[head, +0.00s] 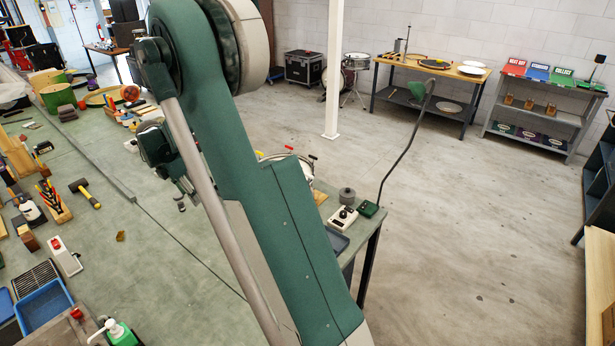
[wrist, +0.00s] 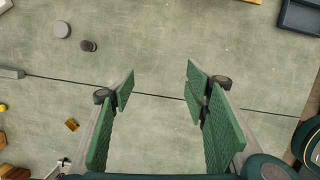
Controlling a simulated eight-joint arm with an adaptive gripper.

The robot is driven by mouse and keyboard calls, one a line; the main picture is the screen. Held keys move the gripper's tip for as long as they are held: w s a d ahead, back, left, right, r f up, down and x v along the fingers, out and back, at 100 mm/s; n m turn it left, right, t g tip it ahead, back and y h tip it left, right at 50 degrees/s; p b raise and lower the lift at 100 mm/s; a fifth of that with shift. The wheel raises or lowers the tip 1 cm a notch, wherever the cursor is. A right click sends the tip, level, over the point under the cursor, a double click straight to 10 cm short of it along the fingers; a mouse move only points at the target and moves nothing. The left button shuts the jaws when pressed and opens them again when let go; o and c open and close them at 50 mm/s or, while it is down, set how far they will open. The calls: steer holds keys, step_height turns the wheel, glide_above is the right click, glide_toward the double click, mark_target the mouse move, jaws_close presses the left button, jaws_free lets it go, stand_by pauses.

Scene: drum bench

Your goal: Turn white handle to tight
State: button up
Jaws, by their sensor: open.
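A drum (head: 305,168) on the bench in the head view is mostly hidden behind my arm. A red handle (head: 313,156) and a yellow handle (head: 288,147) show at its rim. My gripper (head: 182,200) hangs over the green bench, left of the drum and apart from it. In the wrist view my gripper (wrist: 160,85) is open, its green pads wide apart, with only bare bench top between them.
A mallet (head: 84,192), a blue tray (head: 42,305) and small tools lie on the bench's left. A white box with a dark knob (head: 343,217) stands at the right corner. In the wrist view, a grey cylinder (wrist: 62,29) stands upper left and a dark tray (wrist: 300,17) upper right.

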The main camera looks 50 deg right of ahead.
steer(key=s+d+r+m+g+y, duration=0.1)
steer(key=s+d, duration=0.4)
steer(key=d, duration=0.6)
steer(key=s+d+r, duration=0.1)
steer(key=s+d, duration=0.4)
steer(key=d, duration=0.6)
step_height(320, 180, up, 2)
steer(key=y, duration=0.2)
glide_above(309, 175)
steer(key=shift+w+d+r+m+p, duration=0.1)
steer(key=shift+w+m+p, duration=0.1)
steer(key=shift+m+p, duration=0.1)
steer(key=shift+f, duration=0.2)
steer(key=shift+f, duration=3.7)
steer(key=shift+c, duration=0.6)
steer(key=c, duration=0.8)
steer(key=shift+o, duration=0.2)
